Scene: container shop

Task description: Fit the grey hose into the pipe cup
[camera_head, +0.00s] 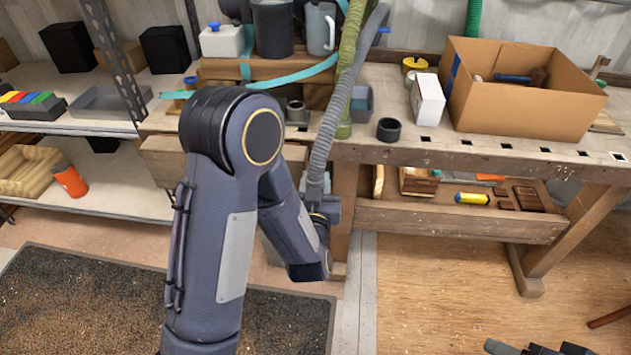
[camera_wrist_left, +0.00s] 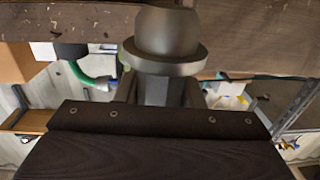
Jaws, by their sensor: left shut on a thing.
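The grey ribbed hose (camera_head: 338,115) hangs down over the workbench's front edge in the head view. My left gripper (camera_head: 325,207) is at its lower end, below the bench top and in front of it. In the left wrist view, my left gripper (camera_wrist_left: 158,92) is shut on the hose's dark grey flanged end piece (camera_wrist_left: 166,38). A short dark open cup (camera_head: 388,130), which looks like the pipe cup, stands on the bench near the front edge, right of the hose and apart from it. My right gripper (camera_head: 540,348) shows partly at the bottom right; its jaw state is unclear.
A green hose (camera_head: 349,60) hangs beside the grey one. A dark ring (camera_head: 297,111) lies on the bench left of the hoses. A white box (camera_head: 427,99) and a large cardboard box (camera_head: 522,105) stand at right. Bench top around the dark cup is mostly clear.

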